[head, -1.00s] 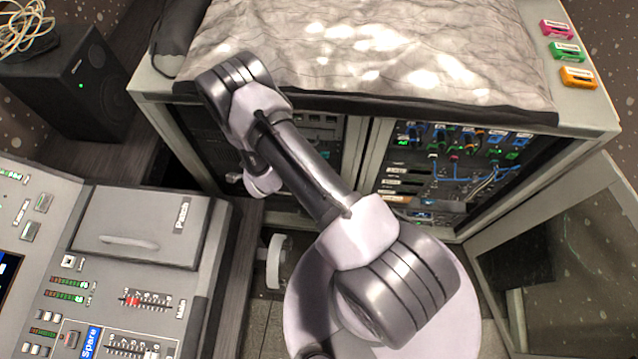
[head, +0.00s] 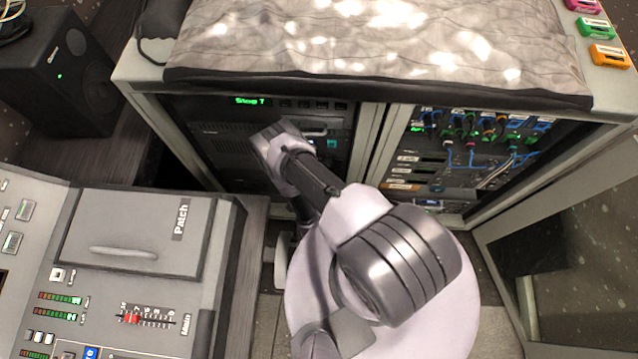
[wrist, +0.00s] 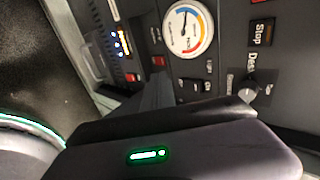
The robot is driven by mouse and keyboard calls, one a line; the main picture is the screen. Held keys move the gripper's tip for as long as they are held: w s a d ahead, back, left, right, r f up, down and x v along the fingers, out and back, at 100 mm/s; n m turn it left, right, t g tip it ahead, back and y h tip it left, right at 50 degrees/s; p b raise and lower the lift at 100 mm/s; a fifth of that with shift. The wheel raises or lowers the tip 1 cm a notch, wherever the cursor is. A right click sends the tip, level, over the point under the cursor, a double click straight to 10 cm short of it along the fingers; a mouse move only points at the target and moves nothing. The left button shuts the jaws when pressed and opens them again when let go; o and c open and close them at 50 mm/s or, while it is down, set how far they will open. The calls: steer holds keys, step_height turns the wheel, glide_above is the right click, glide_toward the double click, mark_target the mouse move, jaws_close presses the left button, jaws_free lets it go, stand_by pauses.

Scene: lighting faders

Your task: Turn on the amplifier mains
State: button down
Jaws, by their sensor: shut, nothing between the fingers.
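In the head view, the left rack bay (head: 215,135) holds dark equipment panels. My gripper is hidden behind the arm there. In the wrist view, my dark gripper (wrist: 165,112) is shut and empty, close in front of a panel. The panel carries a round gauge (wrist: 187,30), a Stop button (wrist: 262,32) and a knob (wrist: 248,90) labelled Desk. Small Off and On style markings (wrist: 196,86) lie below the gauge, partly covered by my gripper. I cannot tell which control is the amplifier mains.
The right rack bay (head: 470,150) holds patched cables and lit units. An open door (head: 570,230) stands at the right. A mixing desk (head: 130,235) fills the lower left, with a speaker (head: 60,75) behind it. A grey cloth (head: 370,40) covers the rack top.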

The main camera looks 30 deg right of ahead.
steer(key=b+x, duration=0.4)
steer(key=x, duration=0.4)
steer(key=shift+w, duration=0.1)
steer(key=shift+w+d+r, duration=0.1)
steer(key=shift+w+d, duration=0.1)
steer(key=shift+w, duration=0.1)
steer(key=shift+r+p, duration=0.1)
steer(key=shift+p, duration=0.2)
